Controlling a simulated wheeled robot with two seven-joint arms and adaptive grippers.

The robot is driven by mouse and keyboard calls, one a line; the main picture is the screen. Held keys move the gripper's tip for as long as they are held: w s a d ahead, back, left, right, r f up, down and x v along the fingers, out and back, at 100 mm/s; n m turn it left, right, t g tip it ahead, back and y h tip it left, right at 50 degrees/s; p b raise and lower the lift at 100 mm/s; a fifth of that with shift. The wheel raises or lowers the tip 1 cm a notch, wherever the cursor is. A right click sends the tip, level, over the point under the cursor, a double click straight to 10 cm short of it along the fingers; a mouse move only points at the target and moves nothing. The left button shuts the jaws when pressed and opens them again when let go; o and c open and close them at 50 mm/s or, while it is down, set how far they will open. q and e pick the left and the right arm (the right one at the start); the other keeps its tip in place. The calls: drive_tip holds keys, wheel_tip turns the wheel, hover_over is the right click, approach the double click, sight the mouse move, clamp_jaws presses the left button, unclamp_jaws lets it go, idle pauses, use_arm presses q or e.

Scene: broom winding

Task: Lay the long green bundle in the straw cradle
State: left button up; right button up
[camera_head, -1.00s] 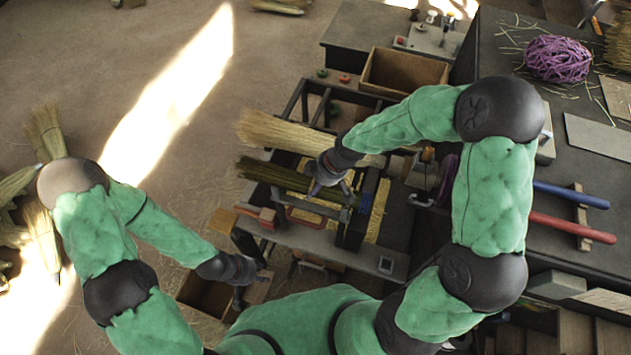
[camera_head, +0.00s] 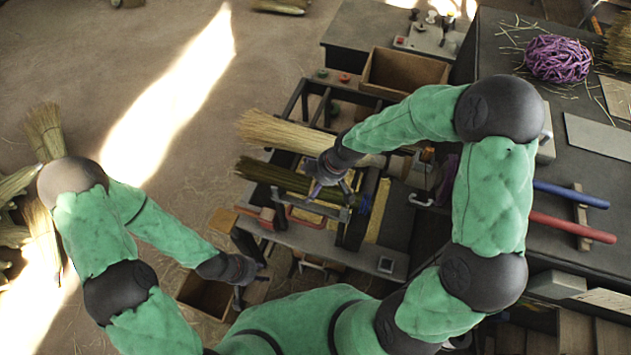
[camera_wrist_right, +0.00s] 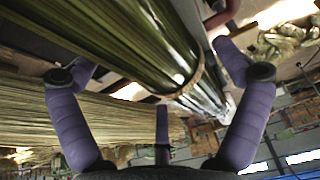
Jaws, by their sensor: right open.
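The long green bundle (camera_head: 275,176) lies across the dark cradle frame on the bench, beside the straw bundle. In the right wrist view the green bundle (camera_wrist_right: 125,45) runs past my fingers, with a pale band around it near its end. My right gripper (camera_head: 328,192) is over the right part of the green bundle. In the right wrist view its purple fingers (camera_wrist_right: 160,85) are spread, with the bundle beyond and between them. The straw bundle (camera_head: 275,132) lies just behind the green one. My left gripper (camera_head: 240,285) hangs low at the left of the bench; its fingers are too small to read.
An empty wooden box (camera_head: 405,72) stands behind the bench. A red clamp handle (camera_head: 307,220) is at the bench's front. A dark table (camera_head: 560,140) on the right carries a purple twine ball (camera_head: 557,58), and red and blue rods. Loose straw bundles (camera_head: 42,205) lie at far left.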

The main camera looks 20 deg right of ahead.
drive_tip(key=v, duration=1.2)
